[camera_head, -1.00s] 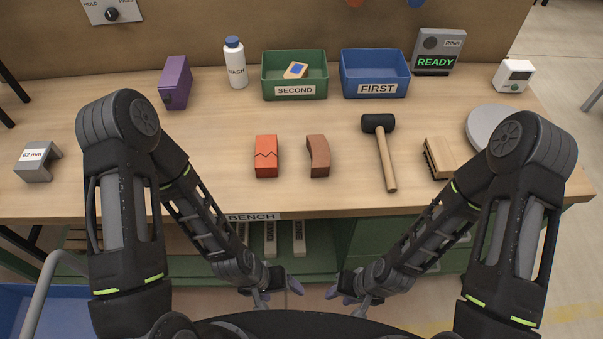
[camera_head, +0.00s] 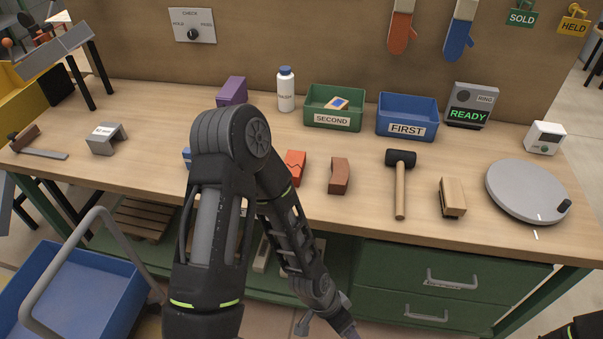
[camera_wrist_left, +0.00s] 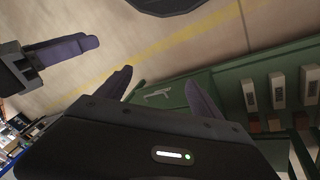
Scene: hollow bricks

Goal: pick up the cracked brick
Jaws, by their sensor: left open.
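The cracked brick (camera_head: 296,164) is orange-red with a dark zigzag crack across its face. It lies on the bench in the head view, just right of my left arm, which may cover a little of it. A brown curved brick (camera_head: 339,176) lies to its right. My left gripper (camera_wrist_left: 160,88) is open and empty in the left wrist view, its two dark fingers apart over the floor and bench drawers. It hangs below and in front of the bench edge, away from the brick. What looks like my right gripper (camera_wrist_left: 65,52) shows partly in that view; its jaw gap is unclear.
Behind the bricks stand the green SECOND bin (camera_head: 333,121), with a small item in it, and the blue FIRST bin (camera_head: 405,130). A mallet (camera_head: 400,185), a brush (camera_head: 452,198) and a round turntable (camera_head: 525,190) lie to the right. A grey gauge block (camera_head: 104,138) stands left.

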